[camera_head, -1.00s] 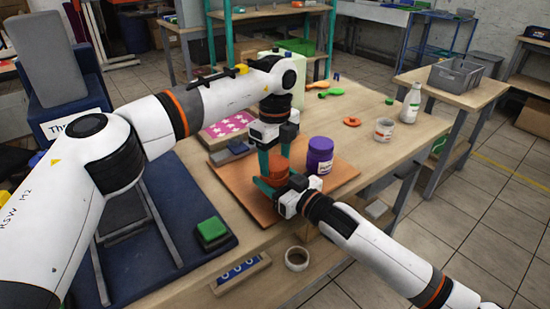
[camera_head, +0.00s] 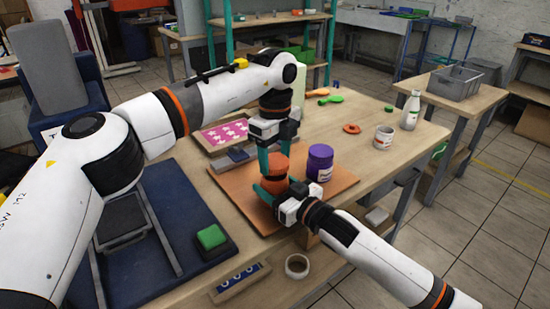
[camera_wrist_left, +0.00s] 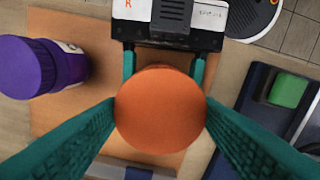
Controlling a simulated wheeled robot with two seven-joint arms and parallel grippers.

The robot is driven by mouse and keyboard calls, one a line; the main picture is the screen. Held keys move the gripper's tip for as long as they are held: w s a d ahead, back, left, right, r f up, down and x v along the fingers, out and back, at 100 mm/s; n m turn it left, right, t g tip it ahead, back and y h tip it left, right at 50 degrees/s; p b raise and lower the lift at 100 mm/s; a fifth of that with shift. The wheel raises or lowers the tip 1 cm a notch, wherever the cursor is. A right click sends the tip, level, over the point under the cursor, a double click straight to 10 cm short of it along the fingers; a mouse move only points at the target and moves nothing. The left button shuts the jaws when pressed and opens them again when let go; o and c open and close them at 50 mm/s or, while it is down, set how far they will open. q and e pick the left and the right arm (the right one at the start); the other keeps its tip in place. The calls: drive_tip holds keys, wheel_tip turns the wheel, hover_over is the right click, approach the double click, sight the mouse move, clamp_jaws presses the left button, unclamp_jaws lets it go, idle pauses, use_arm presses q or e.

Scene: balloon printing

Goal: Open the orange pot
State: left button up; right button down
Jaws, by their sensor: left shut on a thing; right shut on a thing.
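The orange pot (camera_head: 275,186) stands upright on the orange-brown board, with its round orange lid (camera_wrist_left: 160,108) on top in the left wrist view. My left gripper (camera_head: 275,162) comes down from above and is shut on the lid, one finger on each side. My right gripper (camera_head: 268,190) reaches in from the front right and is shut around the pot's body lower down. Its fingers also show in the left wrist view (camera_wrist_left: 164,66). The fingers hide much of the pot, and I cannot tell whether a gap lies between lid and body.
A purple pot (camera_head: 320,163) stands close to the right on the board (camera_head: 337,184). A pink star-patterned panel (camera_head: 225,134) lies behind left. A white cup (camera_head: 383,137) and bottle (camera_head: 411,110) stand right. The table's right side has free room.

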sight(275, 161)
use_arm(q)
wheel_tip(275, 161, up, 3)
drive_tip(key=shift+r, duration=0.2)
use_arm(e)
drive_tip(key=shift+c, duration=1.3)
unclamp_jaws()
